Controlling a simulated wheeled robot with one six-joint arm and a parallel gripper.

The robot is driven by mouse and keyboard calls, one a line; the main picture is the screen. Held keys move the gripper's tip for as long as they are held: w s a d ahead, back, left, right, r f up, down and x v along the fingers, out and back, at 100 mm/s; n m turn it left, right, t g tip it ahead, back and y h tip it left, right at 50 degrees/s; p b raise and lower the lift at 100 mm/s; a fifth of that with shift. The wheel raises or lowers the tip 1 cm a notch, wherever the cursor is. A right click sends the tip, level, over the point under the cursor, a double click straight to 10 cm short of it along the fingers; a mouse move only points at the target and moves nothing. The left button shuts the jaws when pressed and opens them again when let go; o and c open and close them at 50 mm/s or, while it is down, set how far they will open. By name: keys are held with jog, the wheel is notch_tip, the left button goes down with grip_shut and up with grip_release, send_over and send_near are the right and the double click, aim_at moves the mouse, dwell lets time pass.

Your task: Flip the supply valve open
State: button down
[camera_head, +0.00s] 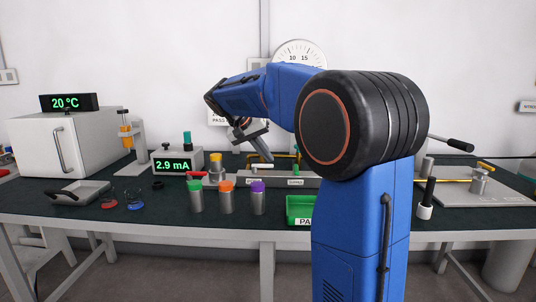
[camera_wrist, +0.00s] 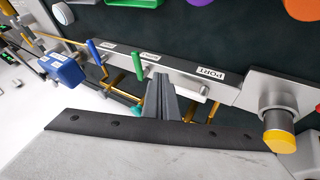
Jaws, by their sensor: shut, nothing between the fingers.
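A grey manifold bar (camera_wrist: 182,81) carries a blue lever (camera_wrist: 95,52) and a green lever (camera_wrist: 138,72) in the wrist view. Labels sit along its top; one reads PORT, and the others are too small to read surely, so I cannot tell which lever is the supply valve. My gripper (camera_wrist: 158,82) is shut and empty, its tips over or beside the bar, just right of the green lever; contact cannot be told. In the head view my gripper (camera_head: 268,160) points down at the manifold (camera_head: 275,182), whose levers are hard to make out there.
Yellow pipes (camera_wrist: 118,80) run beside the bar. A yellow-capped fitting (camera_wrist: 280,140) stands near the PORT end, and a blue block (camera_wrist: 62,70) at the other. A current meter (camera_head: 177,165) is left.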

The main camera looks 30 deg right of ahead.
aim_at(296, 172)
jog(key=s+d+f, duration=0.2)
jog(key=d+f, duration=0.3)
jog(key=d, duration=0.2)
jog(key=shift+d+f, duration=0.15)
jog(key=shift+f, duration=0.1)
